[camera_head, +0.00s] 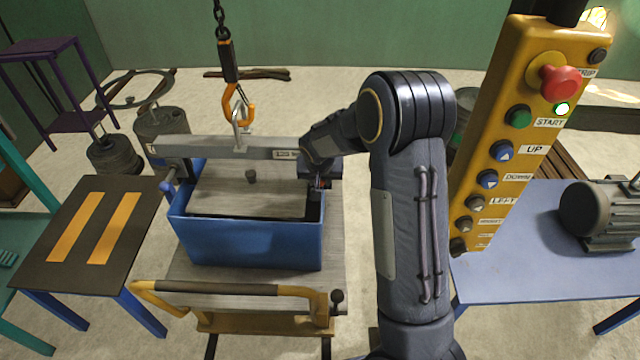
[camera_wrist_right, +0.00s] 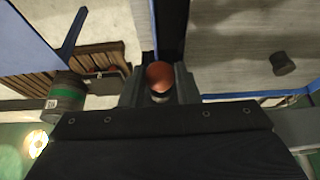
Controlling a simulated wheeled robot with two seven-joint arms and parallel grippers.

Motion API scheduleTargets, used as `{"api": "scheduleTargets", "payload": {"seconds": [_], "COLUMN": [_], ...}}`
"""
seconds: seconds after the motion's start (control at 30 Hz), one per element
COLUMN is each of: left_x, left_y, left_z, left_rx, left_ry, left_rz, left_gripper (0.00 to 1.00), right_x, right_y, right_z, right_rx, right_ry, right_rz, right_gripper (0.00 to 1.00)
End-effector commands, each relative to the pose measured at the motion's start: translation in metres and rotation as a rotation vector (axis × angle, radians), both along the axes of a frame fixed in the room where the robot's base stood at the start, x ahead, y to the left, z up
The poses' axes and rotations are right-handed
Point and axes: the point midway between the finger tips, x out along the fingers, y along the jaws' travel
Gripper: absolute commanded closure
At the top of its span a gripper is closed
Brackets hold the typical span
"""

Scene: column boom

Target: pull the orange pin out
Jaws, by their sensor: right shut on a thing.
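The orange pin (camera_wrist_right: 159,76) shows its round head between the two fingers of my right gripper (camera_wrist_right: 160,88) in the right wrist view. The fingers are shut on it. In the head view my right gripper (camera_head: 319,183) is at the right end of the grey beam (camera_head: 230,147), above the right rim of the blue crate (camera_head: 245,240). There the pin is almost hidden, and I cannot tell how far it sits in its hole. My left gripper is not in view.
An orange hook (camera_head: 237,105) on a chain holds the beam's middle. A lid with a dark knob (camera_head: 251,176) lies in the crate. A yellow pendant (camera_head: 520,130) hangs at right, close to my arm. A motor (camera_head: 600,215) stands on the right table.

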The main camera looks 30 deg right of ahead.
Motion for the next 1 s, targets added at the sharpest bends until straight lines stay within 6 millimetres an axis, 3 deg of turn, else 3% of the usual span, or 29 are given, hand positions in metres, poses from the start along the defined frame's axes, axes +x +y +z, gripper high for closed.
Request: {"api": "scheduleTargets", "payload": {"seconds": [0.87, 0.9, 1.0], "left_x": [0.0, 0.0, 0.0], "left_y": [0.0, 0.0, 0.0], "left_z": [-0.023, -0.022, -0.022], "left_rx": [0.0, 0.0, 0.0], "left_ry": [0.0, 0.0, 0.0], "left_rz": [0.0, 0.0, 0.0], "left_gripper": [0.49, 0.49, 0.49], "right_x": [-0.037, -0.037, -0.036], "right_y": [0.022, 0.021, 0.021], "right_z": [-0.001, 0.0, 0.0], "right_rx": [-0.001, -0.001, -0.001], "right_ry": [0.002, 0.002, 0.002], "right_rz": [0.0, 0.0, -0.001], "right_gripper": [0.88, 0.66, 0.53]}}
